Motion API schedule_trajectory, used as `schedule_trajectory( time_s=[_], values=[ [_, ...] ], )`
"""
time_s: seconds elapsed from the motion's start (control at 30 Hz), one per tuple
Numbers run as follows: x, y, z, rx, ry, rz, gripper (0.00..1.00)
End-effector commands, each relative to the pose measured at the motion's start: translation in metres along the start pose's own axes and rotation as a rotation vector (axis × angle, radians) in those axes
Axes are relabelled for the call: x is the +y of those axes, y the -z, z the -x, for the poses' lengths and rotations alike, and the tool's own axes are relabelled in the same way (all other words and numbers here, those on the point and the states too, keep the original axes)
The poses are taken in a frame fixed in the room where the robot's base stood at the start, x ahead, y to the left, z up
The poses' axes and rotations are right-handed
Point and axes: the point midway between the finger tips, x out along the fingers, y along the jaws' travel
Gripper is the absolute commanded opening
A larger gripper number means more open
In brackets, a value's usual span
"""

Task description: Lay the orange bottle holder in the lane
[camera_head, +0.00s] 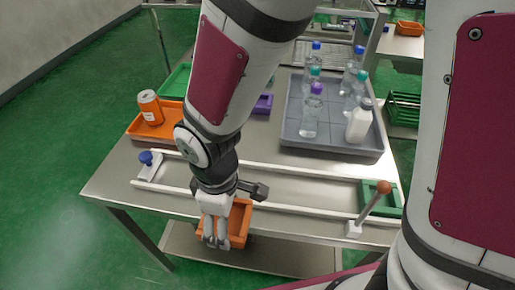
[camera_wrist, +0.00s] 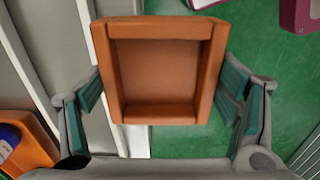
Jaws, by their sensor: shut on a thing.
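The orange bottle holder (camera_head: 239,222) is a small open box. In the wrist view the holder (camera_wrist: 160,70) shows its hollow side to the camera, between the two fingers. My gripper (camera_head: 216,238) is shut on it; the gripper (camera_wrist: 160,98) has a finger at either side of the holder. The lane (camera_head: 300,191) is the steel strip between two white rails on the table. The holder is on the near side of the front rail, around the table's front edge, with green floor visible beside it in the wrist view. Its exact height is unclear.
A blue-knobbed block (camera_head: 148,160) is at the lane's left end. An orange-knobbed lever (camera_head: 374,205) and a green tray (camera_head: 392,197) are at the right. A grey tray (camera_head: 332,146) of bottles and an orange tray (camera_head: 136,128) with a can (camera_head: 151,108) stand behind.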

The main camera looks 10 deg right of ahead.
Motion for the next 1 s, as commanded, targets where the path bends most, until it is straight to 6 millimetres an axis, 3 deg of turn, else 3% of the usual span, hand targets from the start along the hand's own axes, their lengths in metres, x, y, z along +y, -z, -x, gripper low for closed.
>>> schedule_trajectory(
  time_s=[0.13, 0.5, 0.7, 1.0],
  values=[
    [0.015, 0.007, -0.002, 0.0, -0.002, 0.018, 0.49],
    [0.101, 0.037, -0.011, 0.001, -0.003, 0.014, 0.49],
    [0.136, 0.051, -0.014, 0.001, -0.002, 0.015, 0.49],
    [0.146, 0.054, -0.026, -0.002, 0.0, 0.018, 0.49]
  ],
)
